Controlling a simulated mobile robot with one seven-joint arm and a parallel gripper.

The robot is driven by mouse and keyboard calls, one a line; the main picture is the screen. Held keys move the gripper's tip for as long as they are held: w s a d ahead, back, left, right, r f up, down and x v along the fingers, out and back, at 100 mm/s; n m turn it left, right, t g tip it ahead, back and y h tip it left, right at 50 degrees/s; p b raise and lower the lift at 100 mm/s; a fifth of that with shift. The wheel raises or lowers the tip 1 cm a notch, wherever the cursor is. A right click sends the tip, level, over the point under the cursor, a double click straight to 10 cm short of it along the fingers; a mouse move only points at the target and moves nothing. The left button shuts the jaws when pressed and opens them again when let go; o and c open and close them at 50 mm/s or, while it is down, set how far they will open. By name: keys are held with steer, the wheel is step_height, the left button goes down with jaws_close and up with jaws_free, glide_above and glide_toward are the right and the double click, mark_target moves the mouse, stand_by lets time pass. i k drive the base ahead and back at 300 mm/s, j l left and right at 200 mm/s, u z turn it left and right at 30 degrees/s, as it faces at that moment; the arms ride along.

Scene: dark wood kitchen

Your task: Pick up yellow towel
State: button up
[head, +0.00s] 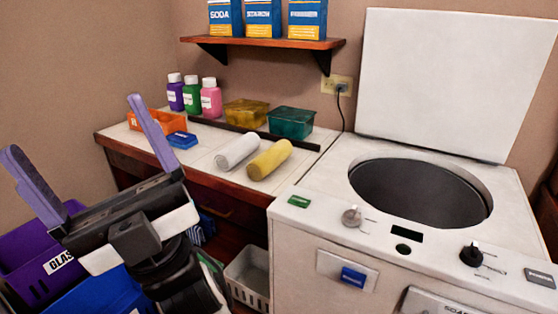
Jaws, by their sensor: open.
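The yellow towel (270,159) is rolled up and lies on the white tiled counter, near its right end and front edge. A white rolled towel (237,151) lies just to its left, almost parallel to it. My gripper (78,133) is at the left of the head view, with its two purple fingers spread wide apart and nothing between them. It is in front of and to the left of the counter, well apart from the yellow towel. The yellow towel is not covered by anything.
A white washer (410,245) with its lid (440,85) raised stands right of the counter. Behind the towels are a yellow box (246,113), a teal box (291,123) and several bottles (192,94). A shelf (262,42) hangs above. Purple (40,262) and blue bins (108,296) stand low at left.

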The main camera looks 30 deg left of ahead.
mark_target(260, 166)
steer(key=i+u, duration=0.35)
steer(key=i, duration=0.15)
steer(key=i+l+u, duration=0.1)
steer(key=i+u, duration=0.3)
steer(key=i, duration=0.1)
